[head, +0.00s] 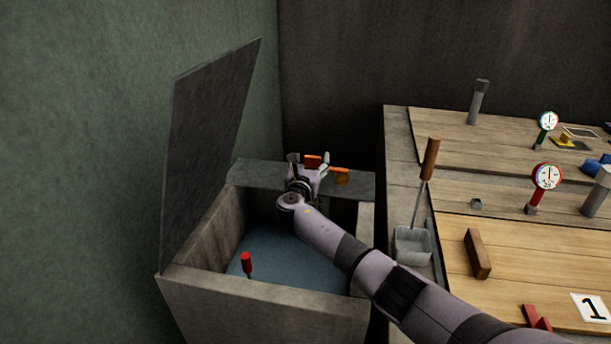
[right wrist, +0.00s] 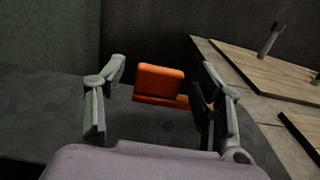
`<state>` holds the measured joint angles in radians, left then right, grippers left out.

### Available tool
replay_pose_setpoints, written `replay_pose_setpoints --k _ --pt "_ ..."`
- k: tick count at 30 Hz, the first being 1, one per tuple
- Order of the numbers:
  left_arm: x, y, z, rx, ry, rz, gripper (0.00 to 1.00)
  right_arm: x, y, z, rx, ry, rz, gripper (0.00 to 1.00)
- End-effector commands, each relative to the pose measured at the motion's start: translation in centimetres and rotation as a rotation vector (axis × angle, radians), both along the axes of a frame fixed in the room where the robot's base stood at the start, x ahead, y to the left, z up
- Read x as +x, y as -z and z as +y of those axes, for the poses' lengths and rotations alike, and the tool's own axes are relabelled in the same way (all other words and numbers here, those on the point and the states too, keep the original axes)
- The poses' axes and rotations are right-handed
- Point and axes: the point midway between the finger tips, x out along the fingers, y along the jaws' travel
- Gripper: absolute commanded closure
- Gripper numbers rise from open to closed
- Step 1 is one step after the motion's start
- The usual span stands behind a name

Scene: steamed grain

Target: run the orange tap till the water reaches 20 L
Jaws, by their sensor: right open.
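The orange tap (head: 338,170) stands on the back ledge of a stone tank; its orange handle (right wrist: 160,82) shows in the right wrist view between my fingers. My right gripper (head: 310,161) is open at the tap, with one finger on each side of the handle in the right wrist view (right wrist: 160,105). I cannot tell whether either finger touches it. Bluish water (head: 280,262) lies in the tank (head: 255,305). A red float-like piece (head: 247,263) stands at the front of the water. I cannot read a litre mark. My left gripper is not in view.
A raised dark lid (head: 208,155) stands at the tank's left. To the right is a wooden worktop (head: 520,250) with two dial gauges (head: 547,177), a wooden block (head: 477,254) and a grey pan with an upright wooden handle (head: 429,160). My right arm crosses the tank's right edge.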

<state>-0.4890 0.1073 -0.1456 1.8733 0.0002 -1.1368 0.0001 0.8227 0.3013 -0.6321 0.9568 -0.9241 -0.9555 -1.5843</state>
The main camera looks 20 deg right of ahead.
Motion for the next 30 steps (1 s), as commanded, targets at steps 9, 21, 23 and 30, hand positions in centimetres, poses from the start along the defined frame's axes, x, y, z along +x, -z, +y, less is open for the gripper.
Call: replay_pose_setpoints --k 9,21,23,30 --pt "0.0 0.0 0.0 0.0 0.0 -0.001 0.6 -4.6 0.1 3.6 0.001 -0.003 -0.001 0.38" --pt "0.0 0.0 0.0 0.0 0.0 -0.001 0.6 -7.6 0.0 5.9 -0.001 0.0 0.001 0.38" --pt "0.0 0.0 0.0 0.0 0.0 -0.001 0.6 -7.6 0.0 5.9 -0.001 0.001 0.001 0.38" --pt "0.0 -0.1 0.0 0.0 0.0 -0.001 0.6 -7.6 0.0 5.9 -0.001 0.0 0.001 0.38"
